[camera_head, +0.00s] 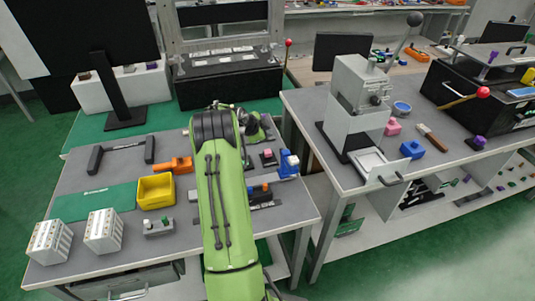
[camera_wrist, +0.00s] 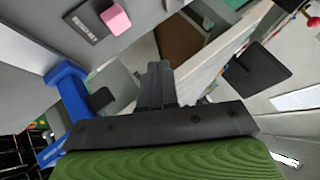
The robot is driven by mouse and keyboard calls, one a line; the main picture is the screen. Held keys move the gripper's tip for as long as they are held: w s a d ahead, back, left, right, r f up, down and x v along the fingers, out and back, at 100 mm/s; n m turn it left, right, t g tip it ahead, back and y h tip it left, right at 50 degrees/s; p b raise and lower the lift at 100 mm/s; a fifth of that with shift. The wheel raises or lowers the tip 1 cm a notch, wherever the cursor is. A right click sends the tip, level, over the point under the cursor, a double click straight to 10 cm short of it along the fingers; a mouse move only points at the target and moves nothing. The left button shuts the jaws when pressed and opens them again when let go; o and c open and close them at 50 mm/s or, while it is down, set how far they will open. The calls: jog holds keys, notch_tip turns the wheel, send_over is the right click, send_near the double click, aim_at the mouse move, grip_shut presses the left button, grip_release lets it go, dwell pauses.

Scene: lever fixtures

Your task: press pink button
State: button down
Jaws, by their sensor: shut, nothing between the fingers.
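The pink button (camera_head: 268,153) is a small pink block on a dark base. It sits on the left table, just right of my green arm, beside a blue fixture (camera_head: 288,165). In the wrist view the pink button (camera_wrist: 116,18) is at the upper left on a labelled black plate (camera_wrist: 96,20). My gripper (camera_wrist: 158,70) shows in the middle of the wrist view with its fingers together and empty. It is apart from the button, which lies up and left of the fingertips in that view. The fingertips cannot be made out in the head view.
A yellow bin (camera_head: 155,191), an orange part (camera_head: 180,164) and a grey button box (camera_head: 158,227) stand left of my arm. A second table at the right holds a grey press (camera_head: 352,95) and a pink block (camera_head: 392,127). A gap separates the tables.

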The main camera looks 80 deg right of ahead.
jog(key=b, duration=0.3)
send_over(266, 153)
notch_tip(266, 153, down, 5)
jog(key=shift+s+d+r, duration=0.1)
jog(key=shift+f, duration=0.35)
jog(key=shift+f+b, duration=0.1)
jog(key=shift+b, duration=0.2)
dwell(1.1)
jog(key=shift+f+b, duration=0.35)
jog(key=shift+b, duration=0.2)
jog(key=shift+f+b, duration=0.5)
jog(key=shift+b, duration=0.1)
dwell(0.5)
jog(key=shift+r, duration=0.95)
jog(key=shift+p, duration=0.3)
jog(key=shift+r+p, duration=1.05)
jog(key=shift+r, duration=1.45)
